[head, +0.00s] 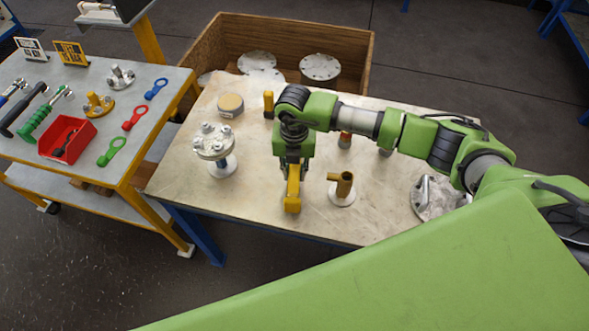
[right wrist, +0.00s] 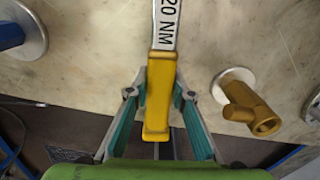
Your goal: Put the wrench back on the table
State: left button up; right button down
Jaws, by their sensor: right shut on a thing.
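The wrench has a yellow handle (head: 293,190) and a white band marked "20 NM". In the head view it is under my right gripper (head: 291,168), near the front edge of the table (head: 250,205). In the right wrist view the wrench (right wrist: 160,95) runs up the middle, between the fingers of my right gripper (right wrist: 160,98), which is shut on the handle. Its far end is cut off there and hidden by my arm in the head view. I cannot tell if the wrench touches the table. My left gripper is not in view.
A brass pipe fitting (head: 341,185) stands just right of the wrench; a flanged vessel (head: 214,147) stands left. A wooden crate (head: 215,45) with metal discs is behind. A tool cart (head: 60,75) with a red bin (head: 67,139) is at left.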

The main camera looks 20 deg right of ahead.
jog(key=shift+f+b, duration=0.45)
jog(key=shift+f, duration=0.15)
dwell(0.3)
jog(key=c, duration=1.2)
grip_release()
jog(key=shift+c, duration=0.2)
jog(key=shift+r+p, duration=2.45)
jog(key=shift+r, duration=1.1)
jog(key=shift+s+f, duration=0.15)
